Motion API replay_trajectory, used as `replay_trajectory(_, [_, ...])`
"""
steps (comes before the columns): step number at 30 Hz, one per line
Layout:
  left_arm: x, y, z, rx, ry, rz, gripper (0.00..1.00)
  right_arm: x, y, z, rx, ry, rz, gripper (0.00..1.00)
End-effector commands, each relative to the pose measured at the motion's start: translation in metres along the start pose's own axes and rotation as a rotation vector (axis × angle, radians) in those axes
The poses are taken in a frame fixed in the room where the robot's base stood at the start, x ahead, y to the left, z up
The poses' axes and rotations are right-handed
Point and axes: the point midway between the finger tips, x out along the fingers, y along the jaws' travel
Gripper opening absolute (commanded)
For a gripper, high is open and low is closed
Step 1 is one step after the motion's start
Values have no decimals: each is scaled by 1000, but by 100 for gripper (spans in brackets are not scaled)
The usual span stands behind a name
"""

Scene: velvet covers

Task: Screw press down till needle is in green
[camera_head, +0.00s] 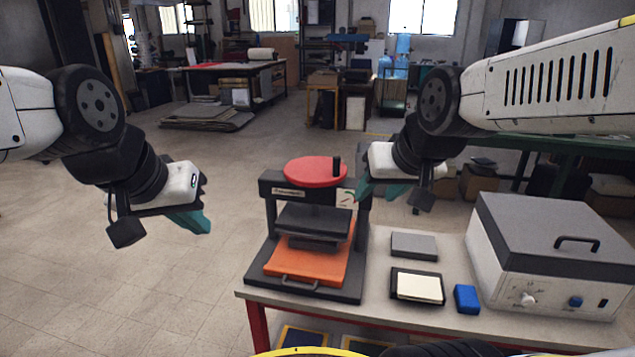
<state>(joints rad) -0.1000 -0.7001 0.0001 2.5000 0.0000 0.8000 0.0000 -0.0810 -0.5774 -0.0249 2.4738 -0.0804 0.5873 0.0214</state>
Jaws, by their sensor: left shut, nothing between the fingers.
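The dark screw press (268,212) stands at the left end of the table. Its red handwheel (312,170) is on top, with a black upright knob (337,167) at its right edge. A small white gauge (345,198) is at the frame's top right; its needle is too small to read. The dark platen (312,222) hangs above an orange tray (300,265). My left gripper (196,223) is shut and empty, left of the press and apart from it. My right gripper (382,191) looks open, with its teal fingers apart, just right of the gauge and knob; contact is unclear.
A grey flat block (414,245), a dark tray (398,286) with a cream pad (420,287), and a blue block (467,298) lie right of the press. A large grey-lidded box (540,250) fills the table's right end. Open floor lies left.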

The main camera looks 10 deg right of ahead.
Motion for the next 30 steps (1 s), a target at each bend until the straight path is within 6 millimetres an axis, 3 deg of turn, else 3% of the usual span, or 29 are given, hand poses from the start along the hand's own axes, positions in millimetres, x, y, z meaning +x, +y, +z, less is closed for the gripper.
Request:
replay_trajectory(6, [0,0,0,0,0,0,0,80,45,-101,-60,248,80,43])
replay_trajectory(9, [0,0,0,0,0,0,0,114,56,-138,-109,370,78,43])
replay_trajectory(13, [0,0,0,0,0,0,0,159,60,-171,-178,519,32,43])
replay_trajectory(17, [0,0,0,0,0,0,0,199,54,-185,-237,657,-65,43])
replay_trajectory(21, [0,0,0,0,0,0,0,226,42,-182,-270,768,-187,43])
replay_trajectory(30, [0,0,0,0,0,0,0,242,28,-172,-280,865,-318,43])
